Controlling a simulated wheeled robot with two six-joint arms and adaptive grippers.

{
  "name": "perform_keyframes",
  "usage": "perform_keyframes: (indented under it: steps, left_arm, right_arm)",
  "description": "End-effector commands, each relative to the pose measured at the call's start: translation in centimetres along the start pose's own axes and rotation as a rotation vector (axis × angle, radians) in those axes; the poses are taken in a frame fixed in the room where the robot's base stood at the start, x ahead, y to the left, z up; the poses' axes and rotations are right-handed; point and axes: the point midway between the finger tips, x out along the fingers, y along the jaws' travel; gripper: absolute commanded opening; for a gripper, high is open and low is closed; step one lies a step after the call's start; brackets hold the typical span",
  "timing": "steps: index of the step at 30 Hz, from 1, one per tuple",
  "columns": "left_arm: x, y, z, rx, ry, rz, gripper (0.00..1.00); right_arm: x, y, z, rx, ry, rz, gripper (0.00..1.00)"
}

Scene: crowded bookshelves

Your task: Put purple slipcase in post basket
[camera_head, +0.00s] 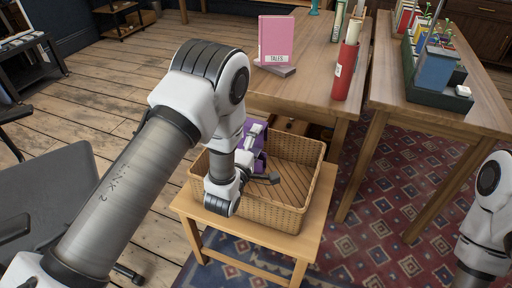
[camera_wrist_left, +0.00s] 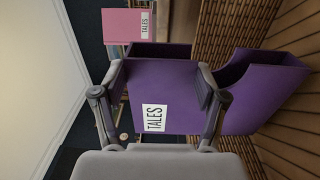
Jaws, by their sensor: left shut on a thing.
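The purple slipcase (camera_head: 260,138) is partly hidden behind my left wrist in the head view, at the back left of the wicker post basket (camera_head: 322,172). In the left wrist view the slipcase (camera_wrist_left: 165,80) shows a white TALES label, with the fingers of my left gripper (camera_wrist_left: 158,92) shut on either side of it. A purple cut-away shape (camera_wrist_left: 262,92) shows to its right; I cannot tell whether it belongs to the same slipcase. The basket's wicker wall (camera_wrist_left: 228,28) is behind. My right gripper is out of view.
The basket stands on a small wooden stool (camera_head: 187,208). Behind it, a table (camera_head: 315,60) holds a pink TALES book (camera_head: 276,38) on a grey base and a red tube (camera_head: 346,72). A second table (camera_head: 482,112) bears a dark rack. A grey chair (camera_head: 62,185) is at left.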

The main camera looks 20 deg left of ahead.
Motion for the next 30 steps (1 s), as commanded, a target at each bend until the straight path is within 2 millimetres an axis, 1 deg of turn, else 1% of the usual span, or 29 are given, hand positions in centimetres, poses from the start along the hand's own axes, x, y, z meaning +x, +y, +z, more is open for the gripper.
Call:
perform_keyframes:
  steps: [1,8,19,23,24,30]
  left_arm:
    - [0.0,-0.8,0.0,0.0,0.0,0.0,0.16]
    - [0.0,-0.8,0.0,0.0,0.0,0.001,0.16]
    - [0.0,-1.9,0.0,0.0,0.0,0.001,0.16]
    - [0.0,-1.9,0.0,0.0,0.0,0.001,0.16]
    - [0.0,-1.9,0.0,0.0,0.0,0.001,0.82]
    - [-0.1,-1.9,0.0,0.0,0.0,0.0,0.82]
  right_arm:
    - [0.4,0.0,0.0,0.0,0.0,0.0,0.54]
    - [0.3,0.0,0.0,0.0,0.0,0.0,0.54]
    - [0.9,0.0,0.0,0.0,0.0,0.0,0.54]
    - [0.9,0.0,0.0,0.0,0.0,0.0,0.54]
    - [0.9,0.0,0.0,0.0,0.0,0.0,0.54]
    - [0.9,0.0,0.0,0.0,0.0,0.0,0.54]
